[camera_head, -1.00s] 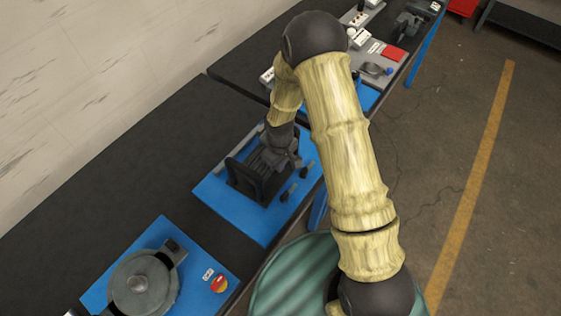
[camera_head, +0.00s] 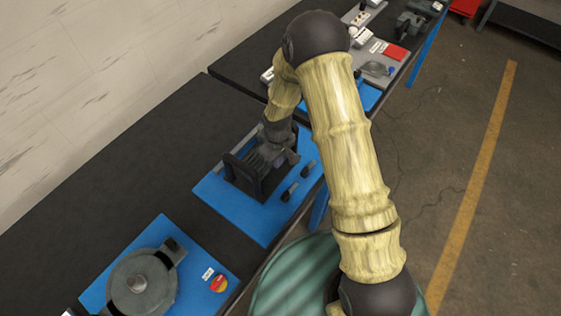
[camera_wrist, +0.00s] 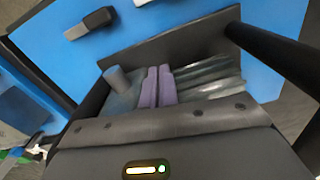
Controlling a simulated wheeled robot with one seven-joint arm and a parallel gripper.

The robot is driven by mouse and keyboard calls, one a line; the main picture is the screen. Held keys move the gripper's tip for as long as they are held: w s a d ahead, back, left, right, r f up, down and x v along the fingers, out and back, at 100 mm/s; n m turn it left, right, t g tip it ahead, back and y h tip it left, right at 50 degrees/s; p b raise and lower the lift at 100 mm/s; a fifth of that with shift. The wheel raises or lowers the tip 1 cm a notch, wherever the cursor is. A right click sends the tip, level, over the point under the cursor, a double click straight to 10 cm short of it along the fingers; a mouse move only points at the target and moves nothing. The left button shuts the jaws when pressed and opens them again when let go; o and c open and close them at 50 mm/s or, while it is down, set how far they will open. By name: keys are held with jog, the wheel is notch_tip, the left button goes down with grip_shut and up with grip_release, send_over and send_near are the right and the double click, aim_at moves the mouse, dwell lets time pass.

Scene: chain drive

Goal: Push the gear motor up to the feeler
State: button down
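A dark frame (camera_head: 240,178) with upright plates stands on a blue board. In the wrist view, a grey-green ribbed body (camera_wrist: 212,78), which looks like the gear motor, lies inside the frame. A short grey cylinder (camera_wrist: 117,79) stands at its left end. My gripper (camera_wrist: 158,70) shows as two purple fingers side by side, nearly together. They reach down over the ribbed body between the cylinder and the ribs, with nothing seen between them. Contact cannot be told. In the head view my wrist (camera_head: 277,132) partly covers the frame's inside. I cannot make out the feeler.
Two small dark blocks lie on the blue board (camera_head: 263,228), one (camera_head: 289,192) nearer than the other (camera_head: 308,169). The black bench (camera_head: 130,180) is clear beside the wall.

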jog(key=s+d, duration=0.2)
jog(key=d, duration=0.1)
jog(key=shift+s, duration=0.4)
notch_tip(320, 180, up, 10)
jog(key=b, duration=0.2)
jog(key=shift+s+b, duration=0.15)
jog(key=shift+b, duration=0.2)
jog(key=shift+a, duration=0.15)
jog(key=s+d+r+m+t, duration=0.2)
jog(key=s+d+r+m, duration=0.7)
jog(key=s+d, duration=0.3)
jog(key=shift+d+r+t, duration=0.15)
jog(key=shift+r+t, duration=0.15)
jog(key=shift+r, duration=0.5)
jog(key=shift+w, duration=0.1)
